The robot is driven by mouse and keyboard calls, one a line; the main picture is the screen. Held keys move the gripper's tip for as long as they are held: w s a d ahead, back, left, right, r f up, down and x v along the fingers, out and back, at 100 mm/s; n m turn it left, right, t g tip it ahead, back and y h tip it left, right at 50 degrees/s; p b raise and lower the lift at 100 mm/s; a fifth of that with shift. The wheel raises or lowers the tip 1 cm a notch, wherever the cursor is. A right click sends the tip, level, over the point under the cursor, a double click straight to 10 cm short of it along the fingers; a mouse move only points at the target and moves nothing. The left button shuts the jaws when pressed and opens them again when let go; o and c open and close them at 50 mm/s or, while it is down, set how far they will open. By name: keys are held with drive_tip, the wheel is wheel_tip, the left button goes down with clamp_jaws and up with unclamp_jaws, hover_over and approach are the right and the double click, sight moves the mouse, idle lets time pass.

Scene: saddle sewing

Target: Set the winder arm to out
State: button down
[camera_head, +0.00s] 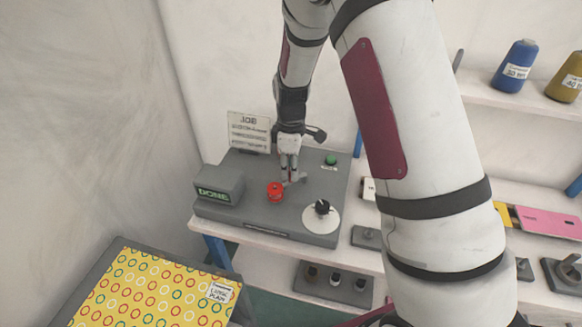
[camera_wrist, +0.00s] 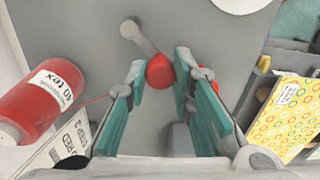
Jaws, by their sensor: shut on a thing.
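The winder arm is a grey lever (camera_wrist: 145,38) on the grey machine top; it ends in a round red knob (camera_wrist: 160,71) between my fingers in the wrist view. In the head view its grey part (camera_head: 299,177) shows just right of my fingertips. My gripper (camera_head: 289,176) points down, shut on the knob; it also shows in the wrist view (camera_wrist: 160,80). The fingers hide most of the knob in the head view. I cannot read any mark for the out position.
A red part (camera_head: 275,192) stands close in front of my fingers. The DONE box (camera_head: 219,184) is left, a black-knobbed dial (camera_head: 321,207) front right, a green button (camera_head: 331,159) behind it. The job sign (camera_head: 249,132) stands behind; a red thread cone (camera_wrist: 40,100) shows in the wrist view.

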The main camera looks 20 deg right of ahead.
drive_tip(key=n, duration=0.1)
drive_tip(key=s+n, duration=0.1)
drive_tip(key=n, duration=0.2)
drive_tip(key=shift+s+d, duration=0.25)
drive_tip(key=shift+d, duration=0.15)
drive_tip(key=shift+s+d+n+p, duration=0.25)
drive_tip(key=shift+n, duration=0.75)
drive_tip(key=shift+s+d+n+p, duration=0.2)
drive_tip(key=shift+n+p, duration=0.05)
drive_tip(key=shift+n, duration=0.75)
drive_tip(key=shift+d, duration=0.1)
drive_tip(key=c, duration=1.4)
unclamp_jaws()
drive_tip(key=shift+o, duration=0.2)
wheel_tip(320, 180, up, 12)
drive_tip(key=shift+s+r, duration=0.1)
